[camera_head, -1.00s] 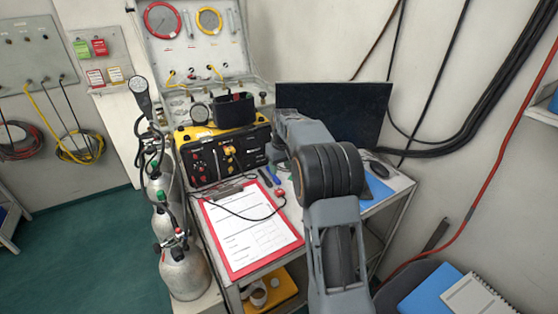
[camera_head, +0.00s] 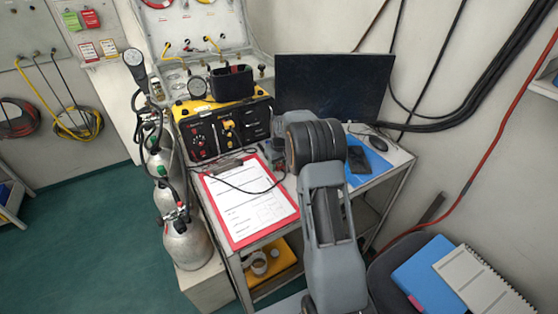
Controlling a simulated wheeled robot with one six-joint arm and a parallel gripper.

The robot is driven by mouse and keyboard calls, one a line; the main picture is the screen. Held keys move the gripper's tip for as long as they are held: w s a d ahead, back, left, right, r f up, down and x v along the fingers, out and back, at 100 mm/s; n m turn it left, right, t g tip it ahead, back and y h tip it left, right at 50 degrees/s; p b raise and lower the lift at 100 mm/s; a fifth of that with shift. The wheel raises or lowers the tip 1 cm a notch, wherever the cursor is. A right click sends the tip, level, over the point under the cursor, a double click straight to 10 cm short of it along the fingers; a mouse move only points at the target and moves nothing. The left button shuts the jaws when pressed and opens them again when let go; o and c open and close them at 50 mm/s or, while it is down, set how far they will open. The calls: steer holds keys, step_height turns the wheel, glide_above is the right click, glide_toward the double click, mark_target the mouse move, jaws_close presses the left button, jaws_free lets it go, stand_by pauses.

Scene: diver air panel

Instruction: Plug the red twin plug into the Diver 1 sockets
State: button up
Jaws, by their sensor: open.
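The yellow and black air panel box (camera_head: 225,128) stands at the back left of the table. Its front has red-marked sockets (camera_head: 198,140) at the left and yellow fittings in the middle; I cannot read which are labelled Diver 1. A thin black cable (camera_head: 235,187) crosses the red clipboard and runs to its right edge. The red twin plug is not visible now; the gripper and arm hide the area around that cable end. My gripper (camera_head: 277,165) shows as a dark shape by the clipboard's upper right corner. It is partly hidden by my arm, and its jaws are open.
The red clipboard (camera_head: 293,216) with paper lies at the front of the table. A black monitor (camera_head: 335,85) stands behind; a phone, mouse and blue sheet (camera_head: 375,168) lie at right. Gas cylinders (camera_head: 187,245) stand left of the table. A chair with a blue folder (camera_head: 430,272) is at front right.

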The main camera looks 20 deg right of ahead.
steer(key=shift+c, duration=0.5)
steer(key=c, duration=0.7)
steer(key=shift+r, duration=0.25)
steer(key=shift+r+p, duration=0.9)
steer(key=shift+r, duration=0.35)
